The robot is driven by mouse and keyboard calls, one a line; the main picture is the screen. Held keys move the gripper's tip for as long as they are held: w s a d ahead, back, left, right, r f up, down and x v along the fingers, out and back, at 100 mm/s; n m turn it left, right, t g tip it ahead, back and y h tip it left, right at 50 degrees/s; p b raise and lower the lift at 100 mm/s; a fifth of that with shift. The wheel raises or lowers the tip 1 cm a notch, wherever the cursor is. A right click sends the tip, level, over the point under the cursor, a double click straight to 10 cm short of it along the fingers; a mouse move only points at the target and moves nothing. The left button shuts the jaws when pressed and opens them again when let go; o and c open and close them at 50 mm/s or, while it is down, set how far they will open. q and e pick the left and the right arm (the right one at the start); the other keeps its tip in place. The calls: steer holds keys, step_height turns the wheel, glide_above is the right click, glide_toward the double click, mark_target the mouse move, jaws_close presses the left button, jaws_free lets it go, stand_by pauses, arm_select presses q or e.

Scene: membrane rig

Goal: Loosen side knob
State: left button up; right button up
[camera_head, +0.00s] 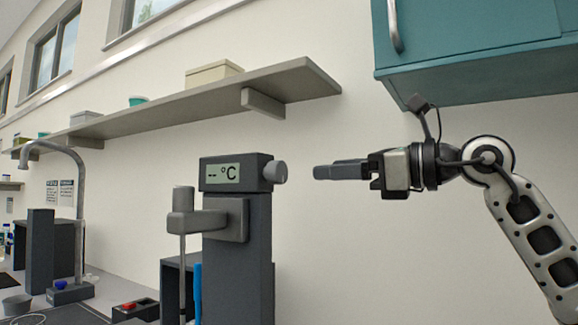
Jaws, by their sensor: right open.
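The side knob (280,172) is a grey round knob on the right side of a dark display head (236,173) reading "-- °C". The head sits on top of a dark upright column (238,270). My right gripper (318,172) comes in from the right at the knob's height, its fingers pointing left at the knob. A gap of bare wall shows between the fingertips and the knob. The fingers overlap in this side-on view; the gripper is open and holds nothing. My left gripper is not in view.
A grey clamp arm (210,220) with a thin rod juts left from the column. A teal cabinet (470,45) hangs above my right arm. A wall shelf (190,100) runs above the rig. A tap (75,200) stands at the left.

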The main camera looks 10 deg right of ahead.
mark_target(282, 172)
steer(key=p+x, duration=0.2)
steer(key=x, duration=0.7)
steer(key=shift+w+a, duration=0.1)
steer(key=shift+w, duration=0.1)
steer(key=c, duration=1)
